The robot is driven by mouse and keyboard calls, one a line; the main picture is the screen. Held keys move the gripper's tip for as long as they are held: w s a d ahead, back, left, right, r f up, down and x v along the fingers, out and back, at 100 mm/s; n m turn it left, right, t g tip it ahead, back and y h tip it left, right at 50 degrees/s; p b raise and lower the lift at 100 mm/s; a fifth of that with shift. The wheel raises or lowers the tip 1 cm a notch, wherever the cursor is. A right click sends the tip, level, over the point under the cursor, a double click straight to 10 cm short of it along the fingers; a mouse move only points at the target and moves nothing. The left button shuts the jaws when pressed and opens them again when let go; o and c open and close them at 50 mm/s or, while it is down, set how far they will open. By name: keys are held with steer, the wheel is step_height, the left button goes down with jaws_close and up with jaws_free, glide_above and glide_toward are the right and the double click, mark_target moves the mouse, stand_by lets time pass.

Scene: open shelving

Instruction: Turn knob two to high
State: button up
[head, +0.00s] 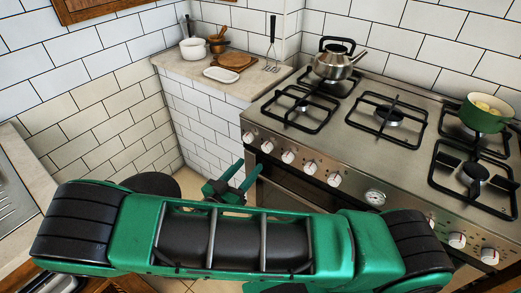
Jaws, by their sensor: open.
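The stove front (315,185) carries a row of white knobs. The leftmost knob (248,137) is at the left corner, and the second knob from the left (267,147) is beside it. More knobs run right, with a third (288,157), a fourth (309,168) and a fifth (334,180) before a round dial (375,197). Labels and exact pointer positions are too small to read. My gripper (248,169) is open and empty, in front of the stove's left end, below the leftmost knobs in the picture. It appears apart from them.
A kettle (334,60) stands on the back left burner, and a green pot (483,113) on the back right. The counter (190,68) left of the stove holds a white pot, a dish and boards. My arm crosses the foreground and hides part of the stove front.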

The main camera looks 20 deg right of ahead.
mark_target(265, 149)
steer(key=x, duration=0.9)
steer(key=shift+d, duration=0.25)
